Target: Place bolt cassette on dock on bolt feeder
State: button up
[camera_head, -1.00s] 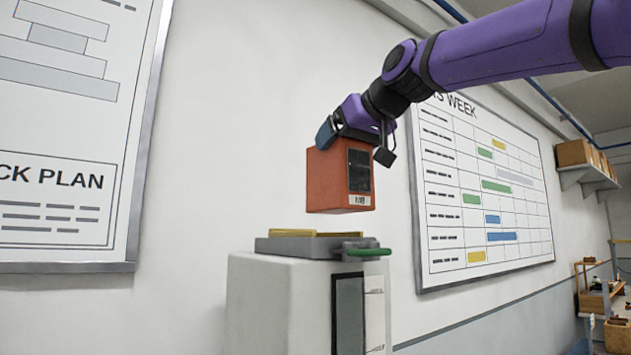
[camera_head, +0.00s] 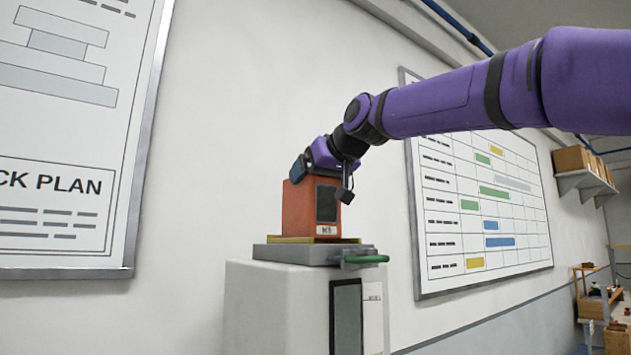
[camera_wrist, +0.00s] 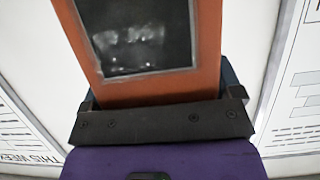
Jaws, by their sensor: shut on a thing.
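The orange bolt cassette (camera_head: 297,209) with a dark window stands upright at the dock on top of the feeder. Its lower edge is at the yellow-edged grey dock (camera_head: 290,253); whether it is fully seated I cannot tell. The dock has a green-handled lever (camera_head: 365,259) at its right front. The white bolt feeder (camera_head: 277,310) stands below. My gripper (camera_head: 321,178) is shut on the top of the cassette. In the wrist view the cassette (camera_wrist: 152,87) sits between my jaws, and the dock is out of that view.
A wall board reading "CK PLAN" (camera_head: 60,185) hangs at left and a schedule board (camera_head: 490,215) at right, behind my arm. A shelf with boxes (camera_head: 583,170) and a wooden rack (camera_head: 592,300) are far right. Space around the feeder's top looks clear.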

jog(key=shift+f, duration=0.45)
jog(key=o, duration=1.7)
jog(key=shift+c, duration=0.2)
jog(key=shift+s+d, duration=0.1)
jog(key=shift+s, duration=0.05)
jog(key=v, duration=1.1)
jog(key=shift+s+d+r, duration=0.2)
jog(key=shift+s+r, duration=0.05)
jog(key=shift+f, duration=0.1)
